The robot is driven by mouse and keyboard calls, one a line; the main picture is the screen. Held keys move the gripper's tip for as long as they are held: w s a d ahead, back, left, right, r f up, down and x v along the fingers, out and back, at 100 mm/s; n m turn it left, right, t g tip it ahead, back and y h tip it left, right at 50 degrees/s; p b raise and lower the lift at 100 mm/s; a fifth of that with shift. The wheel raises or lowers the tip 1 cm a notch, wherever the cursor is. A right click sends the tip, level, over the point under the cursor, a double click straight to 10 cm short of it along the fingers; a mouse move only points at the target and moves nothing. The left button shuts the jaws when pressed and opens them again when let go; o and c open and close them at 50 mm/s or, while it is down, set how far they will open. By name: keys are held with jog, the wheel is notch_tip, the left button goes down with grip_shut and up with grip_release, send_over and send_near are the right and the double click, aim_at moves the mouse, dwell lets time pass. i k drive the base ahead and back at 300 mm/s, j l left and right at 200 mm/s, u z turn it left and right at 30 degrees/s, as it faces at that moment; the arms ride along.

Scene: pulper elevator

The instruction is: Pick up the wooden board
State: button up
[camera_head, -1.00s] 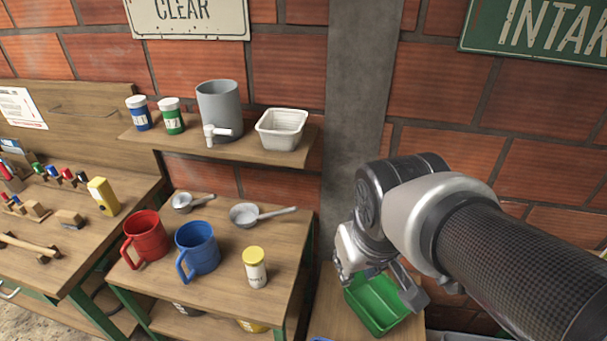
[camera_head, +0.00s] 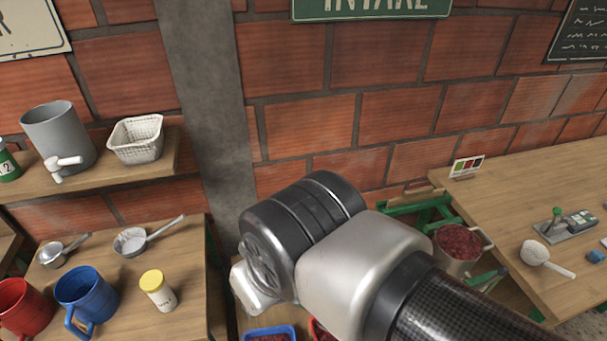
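Only a pale metal part at the end of my gripper (camera_head: 252,290) shows, left of the wrist. The fingers are hidden, so I cannot see whether they are open or hold anything.
The left table holds a red mug (camera_head: 24,308), a blue mug (camera_head: 86,296), a yellow-capped jar (camera_head: 157,291) and scoops. Below my wrist are a blue tray (camera_head: 270,332) and part of a red one. A bucket of red fruit (camera_head: 458,247) stands beside the right table (camera_head: 530,190).

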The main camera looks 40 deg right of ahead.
aim_at(422, 195)
jog(key=z, duration=2.2)
jog(key=k, duration=0.6)
jog(key=l+u, duration=0.15)
jog(key=u, duration=1.5)
jog(key=l, duration=3.05)
jog(key=i+u, duration=0.05)
jog(key=i, duration=0.05)
